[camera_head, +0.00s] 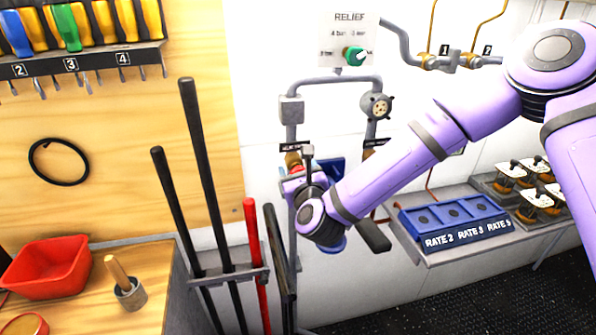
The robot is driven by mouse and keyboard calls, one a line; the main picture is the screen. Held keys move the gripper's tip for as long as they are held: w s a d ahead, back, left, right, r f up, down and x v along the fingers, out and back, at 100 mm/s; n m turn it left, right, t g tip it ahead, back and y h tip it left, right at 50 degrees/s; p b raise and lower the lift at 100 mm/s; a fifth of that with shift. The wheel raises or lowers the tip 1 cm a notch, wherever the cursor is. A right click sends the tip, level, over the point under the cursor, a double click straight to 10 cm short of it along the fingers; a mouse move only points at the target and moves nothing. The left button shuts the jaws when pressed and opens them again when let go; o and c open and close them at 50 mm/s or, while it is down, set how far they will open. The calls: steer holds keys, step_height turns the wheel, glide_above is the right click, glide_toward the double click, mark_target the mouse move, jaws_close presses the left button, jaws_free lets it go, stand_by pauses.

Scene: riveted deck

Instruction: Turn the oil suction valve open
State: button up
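A grey pipe loop on the white wall drops on two sides, each with a small dark label whose text is too small to read. Under the left label, a brass valve body (293,160) shows beside my wrist; I cannot read whether it is the oil suction valve. My purple arm reaches in from the right, and its wrist covers much of this spot. My gripper (303,180) is at the left pipe close to the valve, mostly hidden by the wrist. Its fingers cannot be made out, nor whether they touch a handle. The valve's handle position is hidden.
A rack of upright bars (228,273), one red, stands just left of my wrist. A RELIEF panel (347,30) with a green knob is above. A blue RATE block (455,220) sits on a shelf at right. A red bin (48,268) stands on the bench.

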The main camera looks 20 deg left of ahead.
steer(key=c, duration=0.7)
steer(key=shift+n, duration=0.4)
steer(key=n, duration=1.6)
steer(key=shift+s+a+f+n, duration=0.15)
steer(key=shift+f+n, duration=0.15)
steer(key=shift+n, duration=0.4)
steer(key=o, duration=1)
steer(key=shift+c, duration=0.2)
